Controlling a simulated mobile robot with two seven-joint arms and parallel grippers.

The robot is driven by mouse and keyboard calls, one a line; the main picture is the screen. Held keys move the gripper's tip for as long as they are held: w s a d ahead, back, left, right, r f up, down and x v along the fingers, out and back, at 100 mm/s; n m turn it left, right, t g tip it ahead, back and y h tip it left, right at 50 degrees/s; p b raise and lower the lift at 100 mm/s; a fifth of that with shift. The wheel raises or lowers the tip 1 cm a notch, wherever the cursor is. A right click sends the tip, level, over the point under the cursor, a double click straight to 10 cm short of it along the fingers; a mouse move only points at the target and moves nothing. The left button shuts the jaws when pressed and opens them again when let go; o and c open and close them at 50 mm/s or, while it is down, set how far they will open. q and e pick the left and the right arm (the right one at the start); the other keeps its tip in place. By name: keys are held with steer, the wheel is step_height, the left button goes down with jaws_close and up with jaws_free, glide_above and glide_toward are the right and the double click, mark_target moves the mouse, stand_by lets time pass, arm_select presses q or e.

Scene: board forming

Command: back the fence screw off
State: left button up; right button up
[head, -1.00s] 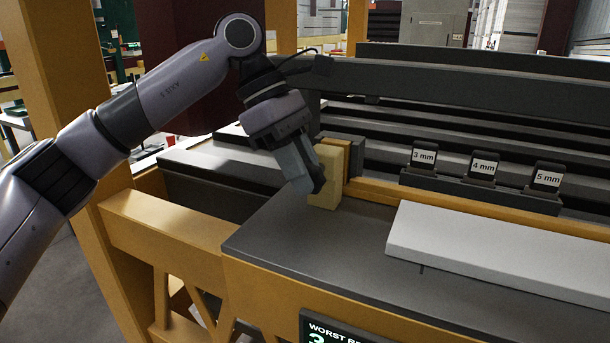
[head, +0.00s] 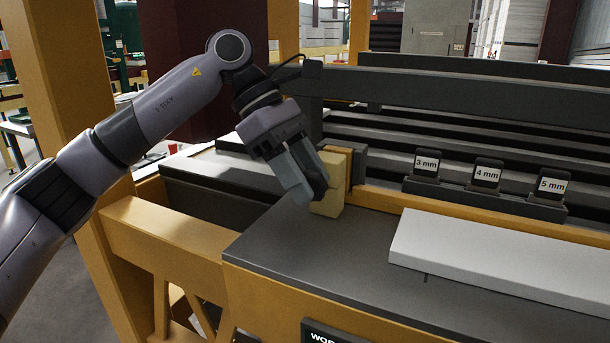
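My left gripper (head: 312,198) points down at the near left end of the machine, its fingertips beside a pale yellow block (head: 331,182). One pale grey finger and one darker finger show; I cannot tell whether they are apart, or whether they touch the block. The block stands upright on the dark bed (head: 310,246), at the end of an orange-yellow rail (head: 400,205) that looks like the fence. No screw can be made out; the gripper may hide it. My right gripper is not in view.
A pale grey board (head: 500,260) lies on the bed to the right. Gauge blocks marked 3 mm (head: 427,163), 4 mm (head: 487,174) and 5 mm (head: 552,186) stand behind the rail. A dark beam (head: 450,95) spans the back.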

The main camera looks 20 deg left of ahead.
arm_select(q)
steer(key=v, duration=0.7)
stand_by(0.4)
